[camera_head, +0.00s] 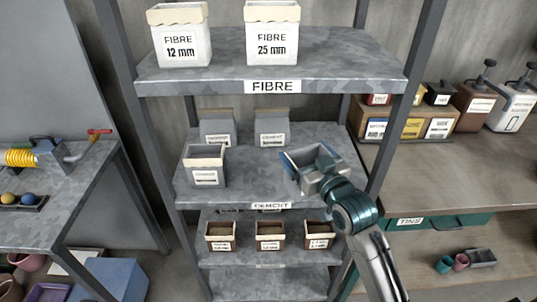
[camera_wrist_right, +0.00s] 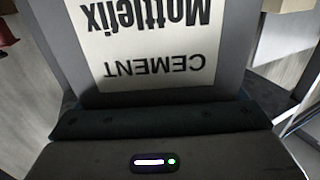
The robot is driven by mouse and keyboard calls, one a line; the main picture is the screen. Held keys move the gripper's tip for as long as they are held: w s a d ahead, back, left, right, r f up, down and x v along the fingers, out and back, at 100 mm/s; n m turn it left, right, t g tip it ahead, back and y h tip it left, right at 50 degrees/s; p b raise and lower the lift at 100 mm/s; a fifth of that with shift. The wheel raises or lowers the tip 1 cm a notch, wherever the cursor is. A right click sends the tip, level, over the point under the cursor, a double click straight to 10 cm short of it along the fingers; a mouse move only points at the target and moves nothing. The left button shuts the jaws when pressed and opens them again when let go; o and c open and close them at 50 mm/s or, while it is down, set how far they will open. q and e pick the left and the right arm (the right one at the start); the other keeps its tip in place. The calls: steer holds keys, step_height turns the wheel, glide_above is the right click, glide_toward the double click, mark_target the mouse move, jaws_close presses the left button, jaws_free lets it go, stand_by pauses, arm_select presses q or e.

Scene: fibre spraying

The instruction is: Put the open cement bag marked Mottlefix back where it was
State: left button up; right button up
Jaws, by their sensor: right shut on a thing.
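The Mottlefix cement bag (camera_wrist_right: 150,45) fills the right wrist view, with its white label upside down in the picture. In the head view a small part of the grey bag (camera_head: 291,160) shows behind my right gripper (camera_head: 312,168), which is shut on it. The bag is at the front right of the cement shelf (camera_head: 250,188); I cannot tell whether it touches the shelf. Another open cement bag (camera_head: 205,168) stands at the shelf's front left. Two closed grey cement bags (camera_head: 217,130) (camera_head: 271,132) stand at the back. My left gripper is not in view.
The fibre shelf (camera_head: 340,68) above holds two white fibre bags. The shelf below holds three small brown boxes (camera_head: 270,236). A rack post (camera_head: 390,120) stands right of my right arm. The cement shelf is bare between the front-left bag and my gripper.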

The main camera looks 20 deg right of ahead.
mark_target(288, 178)
steer(key=w+a+f+p, duration=0.4)
steer(key=w+a, duration=0.2)
steer(key=w, duration=0.4)
steer(key=shift+a+f, duration=0.15)
steer(key=shift+f, duration=0.2)
steer(key=shift+w, duration=0.1)
steer(key=shift+f, duration=0.1)
steer(key=o, duration=1.7)
steer(key=s+b, duration=0.1)
steer(key=s, duration=0.3)
steer(key=s+d+b, duration=0.1)
steer(key=s, duration=0.3)
steer(key=s+b, duration=0.1)
steer(key=s, duration=0.3)
steer(key=shift+d, duration=0.15)
